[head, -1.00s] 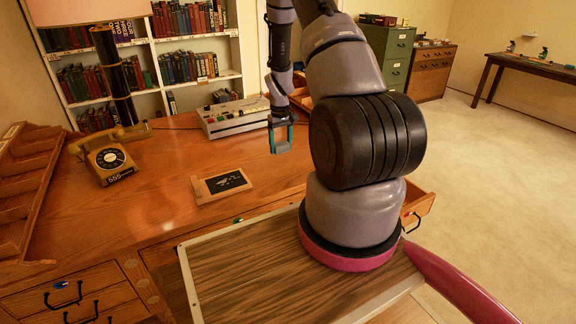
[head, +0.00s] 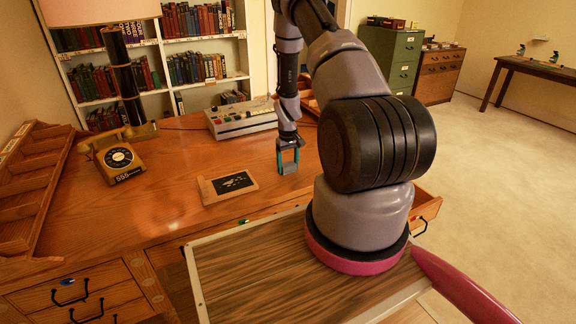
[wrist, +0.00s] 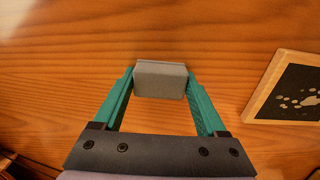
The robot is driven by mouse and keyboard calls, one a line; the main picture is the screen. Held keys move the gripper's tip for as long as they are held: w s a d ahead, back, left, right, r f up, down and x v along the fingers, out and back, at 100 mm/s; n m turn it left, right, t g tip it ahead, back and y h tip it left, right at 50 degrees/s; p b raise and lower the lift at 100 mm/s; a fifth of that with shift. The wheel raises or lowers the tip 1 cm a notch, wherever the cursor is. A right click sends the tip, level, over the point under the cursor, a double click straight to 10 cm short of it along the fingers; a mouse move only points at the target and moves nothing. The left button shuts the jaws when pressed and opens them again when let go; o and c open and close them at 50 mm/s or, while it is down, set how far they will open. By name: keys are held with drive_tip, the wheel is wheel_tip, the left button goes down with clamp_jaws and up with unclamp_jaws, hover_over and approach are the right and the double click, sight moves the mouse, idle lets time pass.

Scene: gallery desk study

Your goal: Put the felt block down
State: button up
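The felt block (wrist: 160,82) is a small grey block between the teal fingertips of my gripper (wrist: 161,88) in the wrist view. Both fingers meet its sides, and my gripper is shut on it. In the head view my gripper (head: 288,163) points down over the desk, right of the framed dark slate, with the grey block (head: 288,168) low between its fingers. The block is close to the wooden desk top (head: 180,215). I cannot tell whether its underside touches the wood.
The framed slate (head: 228,187) lies left of my gripper and shows at the right in the wrist view (wrist: 290,88). A grey device with buttons (head: 240,118) stands behind. A yellow telephone (head: 118,160) and a wooden rack (head: 35,185) are at the left. Bare desk surrounds the gripper.

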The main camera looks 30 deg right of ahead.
drive_tip(key=shift+o, duration=1.1)
drive_tip(key=shift+r, duration=0.1)
wheel_tip(320, 180, up, 12)
wheel_tip(320, 180, up, 14)
drive_tip(key=m+t, duration=0.1)
drive_tip(key=t, duration=0.1)
hover_over(288, 164)
drive_tip(key=a, duration=0.4)
drive_tip(key=s+a+r+m+t, duration=0.1)
drive_tip(key=s+a+r, duration=0.15)
drive_tip(key=r, duration=0.35)
drive_tip(key=s+a+r, duration=0.2)
drive_tip(key=s+r, duration=0.2)
drive_tip(key=r, duration=0.3)
drive_tip(key=s+a+r+m+t+y, duration=0.1)
drive_tip(key=s+a+r+t, duration=0.1)
drive_tip(key=s+r, duration=0.4)
drive_tip(key=s+a+r+m+t+y, duration=0.1)
drive_tip(key=s+a+r, duration=0.4)
drive_tip(key=s, duration=0.9)
wheel_tip(288, 164, up, 2)
drive_tip(key=shift+s+r+m+t, duration=0.2)
drive_tip(key=shift+s+m+t, duration=0.1)
drive_tip(key=shift+t, duration=0.3)
